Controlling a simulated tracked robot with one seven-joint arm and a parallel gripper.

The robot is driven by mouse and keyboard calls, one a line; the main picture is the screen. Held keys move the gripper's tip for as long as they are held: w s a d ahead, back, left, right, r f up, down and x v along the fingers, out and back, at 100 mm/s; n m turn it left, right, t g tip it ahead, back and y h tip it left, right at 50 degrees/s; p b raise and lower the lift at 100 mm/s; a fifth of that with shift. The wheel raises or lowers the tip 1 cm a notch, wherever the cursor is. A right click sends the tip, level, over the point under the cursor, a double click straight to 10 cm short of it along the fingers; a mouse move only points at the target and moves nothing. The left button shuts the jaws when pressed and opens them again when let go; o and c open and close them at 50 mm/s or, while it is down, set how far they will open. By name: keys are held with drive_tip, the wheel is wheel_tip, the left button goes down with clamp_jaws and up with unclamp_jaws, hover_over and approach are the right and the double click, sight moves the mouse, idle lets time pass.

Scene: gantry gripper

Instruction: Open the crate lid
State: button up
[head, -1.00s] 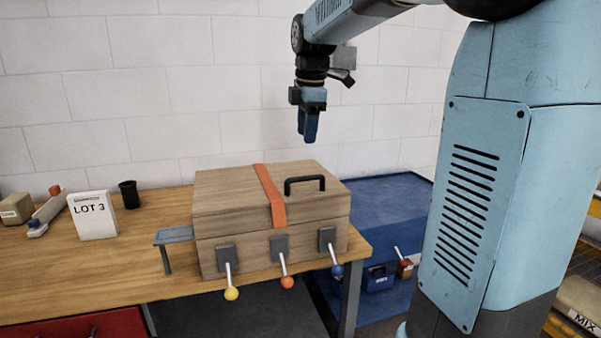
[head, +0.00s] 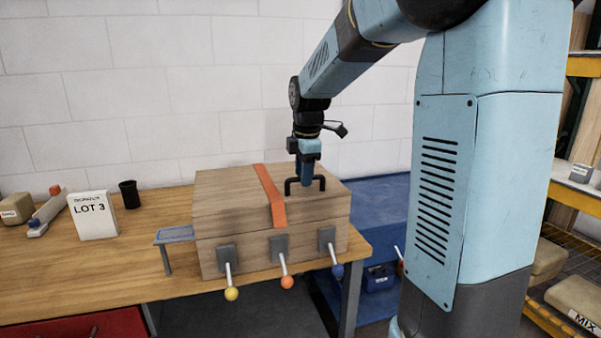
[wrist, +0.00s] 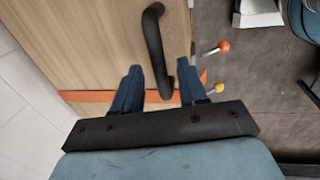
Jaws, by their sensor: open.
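The wooden crate (head: 230,243) stands on the workbench with its lid (head: 225,192) shut. An orange strap (head: 268,190) runs over the lid and down its front edge. A black handle (head: 291,184) is on the lid, right of the strap; it also shows in the wrist view (wrist: 153,40). My gripper (head: 306,184) points down at the handle. In the wrist view my gripper (wrist: 160,82) is open, with the handle's bar between its two blue fingers. I cannot tell whether a finger touches it. Three levers with yellow (head: 232,293), orange (head: 287,282) and blue (head: 337,271) knobs hang down on the crate's front.
On the workbench (head: 90,270) stand a LOT 3 card (head: 93,214), a black cup (head: 129,194) and a small metal stand (head: 175,235) close left of the crate. A white wall (head: 150,90) is behind. A blue surface (head: 375,205) lies right of the crate.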

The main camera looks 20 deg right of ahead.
clamp_jaws()
idle(0.3)
idle(0.3)
